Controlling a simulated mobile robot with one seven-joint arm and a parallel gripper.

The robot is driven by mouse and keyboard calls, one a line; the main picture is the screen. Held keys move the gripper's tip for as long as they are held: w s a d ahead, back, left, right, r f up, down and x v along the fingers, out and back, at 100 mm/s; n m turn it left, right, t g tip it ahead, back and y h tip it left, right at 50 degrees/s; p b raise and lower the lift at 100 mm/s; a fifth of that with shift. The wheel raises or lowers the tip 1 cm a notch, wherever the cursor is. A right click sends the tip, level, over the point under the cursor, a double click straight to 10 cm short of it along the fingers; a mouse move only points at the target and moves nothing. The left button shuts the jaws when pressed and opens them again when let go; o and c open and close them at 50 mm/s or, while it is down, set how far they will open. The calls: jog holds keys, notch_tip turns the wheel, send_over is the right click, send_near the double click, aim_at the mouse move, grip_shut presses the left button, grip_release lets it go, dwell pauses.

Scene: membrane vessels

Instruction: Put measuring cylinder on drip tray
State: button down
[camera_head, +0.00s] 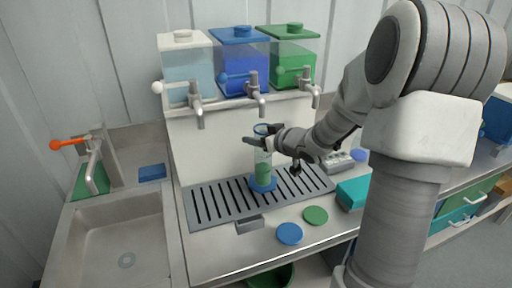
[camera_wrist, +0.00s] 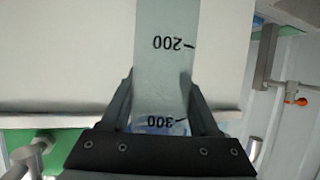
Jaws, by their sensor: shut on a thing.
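The measuring cylinder (camera_head: 263,170) is clear with a blue base and blue rim, and its lower part looks green. It stands upright over the slotted grey drip tray (camera_head: 213,204), with its base at or just above the slats; I cannot tell if it touches. My gripper (camera_head: 262,140) is shut on the cylinder's upper part. In the wrist view the cylinder (camera_wrist: 165,65) shows the marks 200 and 300 between the fingers of my gripper (camera_wrist: 163,110).
Three tanks, pale (camera_head: 186,68), blue (camera_head: 240,65) and green (camera_head: 290,62), stand behind with taps above the tray. A sink (camera_head: 120,235) is at left. Blue (camera_head: 289,233) and green (camera_head: 315,215) discs and a teal block (camera_head: 353,193) lie on the counter in front and at right.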

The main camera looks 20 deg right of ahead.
jog(key=shift+w+a+f+b, duration=0.15)
jog(key=shift+f+b, duration=0.1)
jog(key=shift+f, duration=0.3)
jog(key=shift+w+d+f+b, duration=0.1)
jog(key=shift+f+b, duration=0.15)
jog(key=shift+f, duration=0.35)
jog(key=shift+w+a+f+b, duration=0.15)
jog(key=shift+f+b, duration=0.1)
jog(key=shift+f, duration=0.3)
jog(key=shift+f, duration=0.2)
jog(key=shift+c, duration=0.6)
grip_release()
jog(key=shift+d, duration=0.1)
jog(key=shift+r, duration=0.1)
jog(key=p+v, duration=0.3)
jog(key=v, duration=0.9)
